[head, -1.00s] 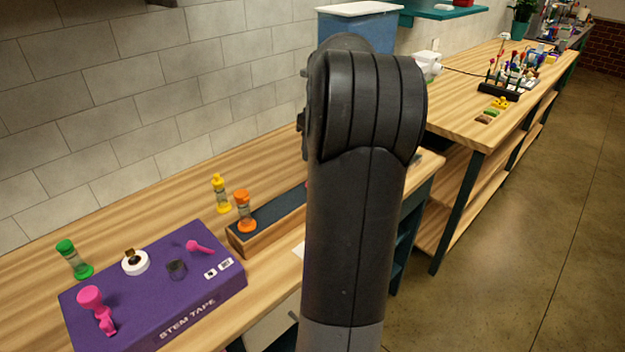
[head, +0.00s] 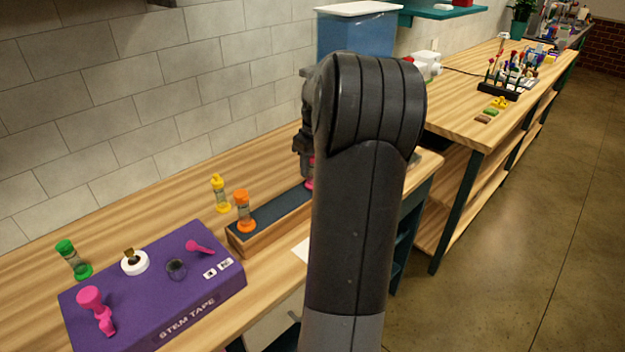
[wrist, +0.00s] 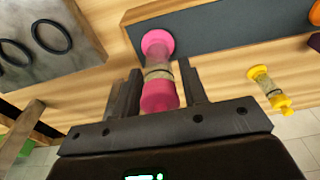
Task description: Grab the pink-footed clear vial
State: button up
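The pink-footed clear vial (wrist: 158,73) has pink ends and a clear middle with a dark band. In the wrist view it lies between the two fingers of my gripper (wrist: 160,72), with slim gaps showing beside it. The fingers are open around it, and one pink end is close to my palm. Its far pink end overlaps the edge of the dark-topped wooden tray (wrist: 230,28). In the head view only a sliver of the vial (head: 311,172) shows, at the right end of the tray (head: 272,213); my arm hides the rest.
An orange vial (head: 243,212) stands on the tray's left end. A yellow vial (head: 220,194) is behind it, and a green vial (head: 74,259) is at far left. A purple stem tape box (head: 200,300) carries pink items. A grey block with black rings (wrist: 45,45) is beside my gripper.

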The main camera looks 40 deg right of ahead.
grip_shut()
jog(key=shift+r, duration=0.15)
dwell(0.5)
